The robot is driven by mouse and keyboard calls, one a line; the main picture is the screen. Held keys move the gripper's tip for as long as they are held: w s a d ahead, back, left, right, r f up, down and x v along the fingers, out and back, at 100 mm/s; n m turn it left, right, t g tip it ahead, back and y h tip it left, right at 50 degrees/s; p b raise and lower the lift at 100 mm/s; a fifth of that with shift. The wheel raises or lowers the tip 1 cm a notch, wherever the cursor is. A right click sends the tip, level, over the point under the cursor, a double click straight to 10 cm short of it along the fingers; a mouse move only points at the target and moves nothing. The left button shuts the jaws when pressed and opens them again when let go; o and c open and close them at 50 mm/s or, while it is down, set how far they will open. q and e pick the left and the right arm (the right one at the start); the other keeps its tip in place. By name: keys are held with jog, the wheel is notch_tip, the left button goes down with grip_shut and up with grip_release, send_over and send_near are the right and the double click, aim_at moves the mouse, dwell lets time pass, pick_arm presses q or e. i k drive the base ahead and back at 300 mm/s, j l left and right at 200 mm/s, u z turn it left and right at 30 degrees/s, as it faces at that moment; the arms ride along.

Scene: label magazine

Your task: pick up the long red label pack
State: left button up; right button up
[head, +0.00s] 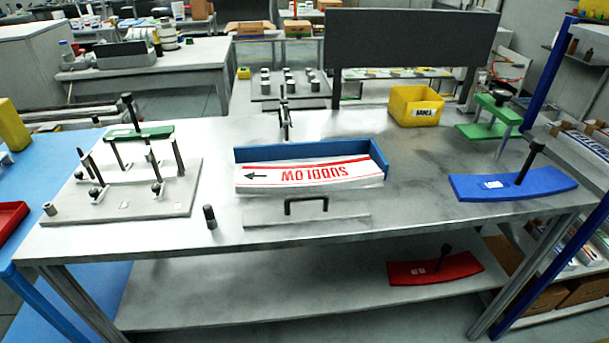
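A long, slightly curved white pack with red lettering, red edge stripe and a black arrow (300,175) lies on the metal table. The lettering appears upside down. A blue angled wall (300,151) stands along its back and right end. A grey plate with a black handle (306,209) lies just in front of it. A curved red plate with a black knob (432,270) sits on the shelf under the table. Neither of my grippers is in view.
A grey fixture base with posts and a green bar (120,205) stands on the left of the table (225,135). A short black pin (209,216) stands near the front. A curved blue plate with a knob (512,186), a yellow bin (415,106) and a green clamp (488,130) stand right.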

aim_at(344, 174)
jog(key=i+l, duration=0.15)
jog(key=l, duration=0.15)
jog(key=i+l, duration=0.1)
jog(key=l, duration=0.25)
jog(key=i+l+u, duration=0.1)
jog(key=l, duration=0.2)
jog(key=i+l, duration=0.15)
jog(key=l, duration=0.2)
